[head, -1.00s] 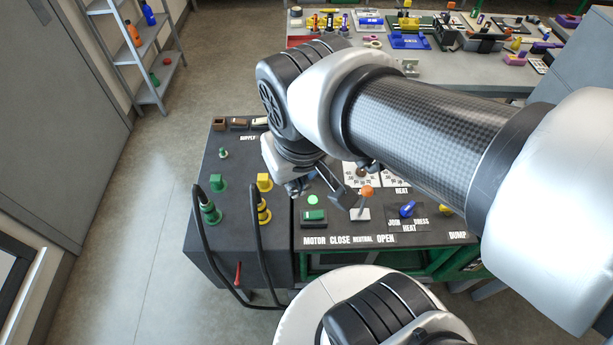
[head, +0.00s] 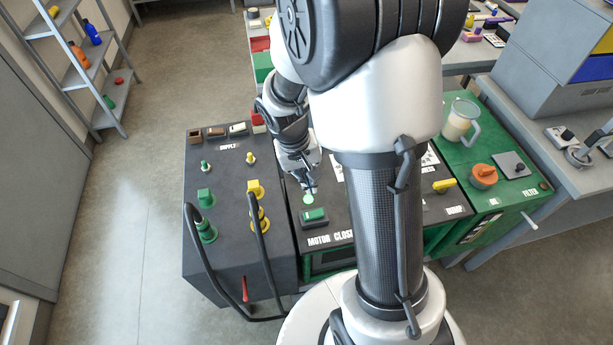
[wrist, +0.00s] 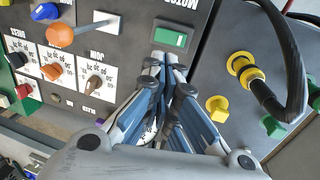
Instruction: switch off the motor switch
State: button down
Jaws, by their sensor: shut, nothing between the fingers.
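The motor switch (head: 314,215) is a green rocker in a dark housing, above the white MOTOR label on the black panel. Which way the rocker is tipped I cannot tell. My gripper (head: 309,188) is shut and empty, pointing down just behind the switch, near the lamp. In the wrist view its fingertips (wrist: 168,64) are close to the switch's edge; contact cannot be told.
Left of the switch are yellow knobs (head: 255,188), green knobs (head: 205,196) and black hoses (head: 262,250) on the supply box. The orange-balled lever (wrist: 60,34) stands beside the switch in the wrist view. My arm hides much of the panel in the head view.

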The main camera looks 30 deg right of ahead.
aim_at(319, 210)
jog(key=f+b, duration=0.1)
jog(key=f, duration=0.3)
jog(key=d+f+b, duration=0.1)
jog(key=f+b, duration=0.1)
jog(key=f, duration=0.2)
jog(key=d+f+b, duration=0.1)
jog(key=f, duration=0.3)
jog(key=shift+s+d+b, duration=0.1)
jog(key=shift+s+b, duration=0.2)
jog(key=shift+s, duration=0.05)
jog(key=shift+s+p, duration=0.1)
jog(key=shift+p, duration=0.65)
